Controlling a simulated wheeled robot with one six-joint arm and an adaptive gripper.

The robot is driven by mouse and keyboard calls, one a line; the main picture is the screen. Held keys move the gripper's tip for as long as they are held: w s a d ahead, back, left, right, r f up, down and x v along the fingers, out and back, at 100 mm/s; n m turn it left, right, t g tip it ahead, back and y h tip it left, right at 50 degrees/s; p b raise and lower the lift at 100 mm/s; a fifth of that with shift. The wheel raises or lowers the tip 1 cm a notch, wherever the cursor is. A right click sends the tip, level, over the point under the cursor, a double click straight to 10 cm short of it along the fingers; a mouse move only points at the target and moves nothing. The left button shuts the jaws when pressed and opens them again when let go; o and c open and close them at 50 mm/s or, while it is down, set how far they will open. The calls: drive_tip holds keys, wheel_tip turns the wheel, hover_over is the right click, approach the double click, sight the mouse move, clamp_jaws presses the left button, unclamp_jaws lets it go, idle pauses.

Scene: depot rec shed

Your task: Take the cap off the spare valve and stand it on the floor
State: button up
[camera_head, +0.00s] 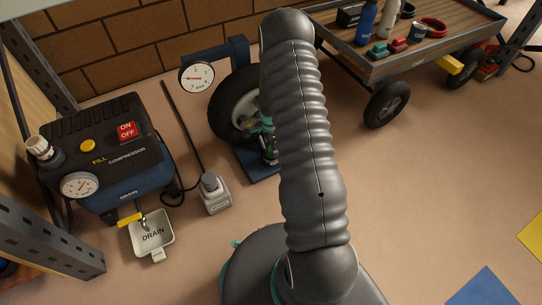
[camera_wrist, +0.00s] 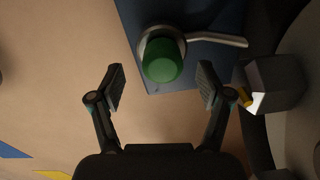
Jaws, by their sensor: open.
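In the wrist view a green cap (camera_wrist: 162,66) sits on the spare valve, whose round metal rim (camera_wrist: 147,40) shows around it. A metal lever (camera_wrist: 220,39) reaches out to the right. They are over a dark blue plate (camera_wrist: 200,15). My gripper (camera_wrist: 161,72) is open, with one finger to the left and one to the right of the cap and its tips near the cap's lower edge. I cannot tell whether either touches it. In the head view my arm hides most of the gripper and valve; a little green shows on the blue base (camera_head: 254,166).
A tyre (camera_head: 228,108) stands beside the blue base. A grey box (camera_wrist: 275,84) is close to my right finger. A gauge (camera_head: 196,77), a compressor (camera_head: 105,150), a drain tray (camera_head: 152,236) and a loaded cart (camera_head: 430,50) surround the area.

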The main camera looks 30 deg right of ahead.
drive_tip(key=shift+w+d+f, duration=0.1)
drive_tip(key=shift+f, duration=0.8)
drive_tip(key=shift+w+d+f, duration=0.1)
drive_tip(key=shift+f, duration=0.8)
drive_tip(key=shift+s, duration=0.1)
drive_tip(key=c, duration=1.2)
drive_tip(key=shift+c, duration=0.2)
drive_tip(key=shift+r, duration=0.2)
